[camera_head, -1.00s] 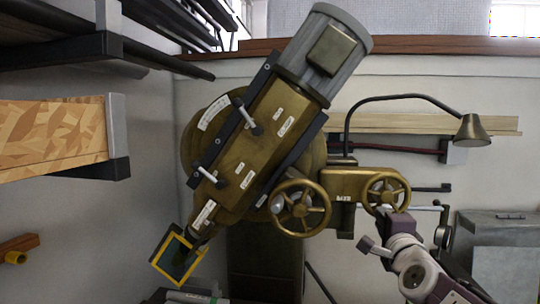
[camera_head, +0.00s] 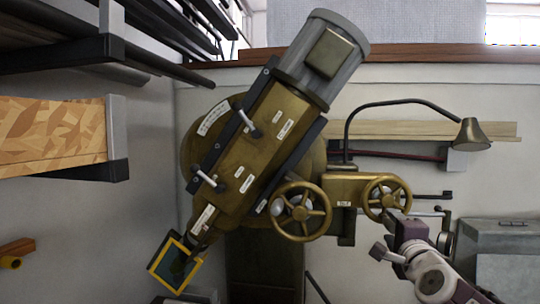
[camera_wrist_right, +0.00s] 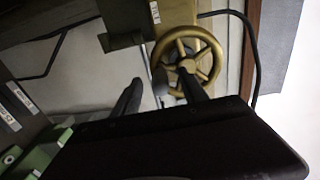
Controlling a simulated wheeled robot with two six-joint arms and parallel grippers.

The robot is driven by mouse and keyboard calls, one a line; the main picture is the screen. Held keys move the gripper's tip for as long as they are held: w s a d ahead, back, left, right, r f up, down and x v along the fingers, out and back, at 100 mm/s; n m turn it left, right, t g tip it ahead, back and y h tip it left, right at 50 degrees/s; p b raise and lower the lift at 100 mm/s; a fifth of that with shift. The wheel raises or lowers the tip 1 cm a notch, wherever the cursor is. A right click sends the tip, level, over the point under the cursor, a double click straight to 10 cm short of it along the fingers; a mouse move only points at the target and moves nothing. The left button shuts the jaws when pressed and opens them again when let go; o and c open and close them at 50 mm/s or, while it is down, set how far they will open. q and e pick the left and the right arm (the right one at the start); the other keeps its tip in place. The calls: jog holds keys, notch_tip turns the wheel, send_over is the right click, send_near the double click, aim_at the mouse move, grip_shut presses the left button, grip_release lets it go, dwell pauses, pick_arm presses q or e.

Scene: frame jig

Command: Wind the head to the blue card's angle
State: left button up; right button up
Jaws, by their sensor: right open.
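The brass machine head (camera_head: 245,150) with its grey motor end (camera_head: 322,58) leans with its top to the right in the head view. A yellow-edged dark pane (camera_head: 175,262) hangs at its lower end. A larger handwheel (camera_head: 301,211) and a smaller handwheel (camera_head: 386,197) are at its lower right. My right gripper (camera_head: 396,219) is at the lower edge of the smaller wheel. In the right wrist view its fingers (camera_wrist_right: 160,92) are apart, one overlapping a brass handwheel (camera_wrist_right: 205,48); contact is unclear. I cannot make out a blue card. My left gripper is not in view.
A lamp (camera_head: 472,134) on a curved black arm stands above the smaller wheel. A grey metal box (camera_head: 510,245) is at the right. A patterned wooden panel (camera_head: 50,135) and dark shelves (camera_head: 60,55) fill the left. Green and grey items (camera_wrist_right: 20,110) show in the wrist view.

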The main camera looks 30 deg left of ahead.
jog(key=b+v, duration=0.1)
jog(key=v, duration=0.6)
jog(key=shift+s+b, duration=0.25)
jog(key=shift+b, duration=0.05)
jog(key=shift+w, duration=0.1)
jog(key=shift+d, duration=0.1)
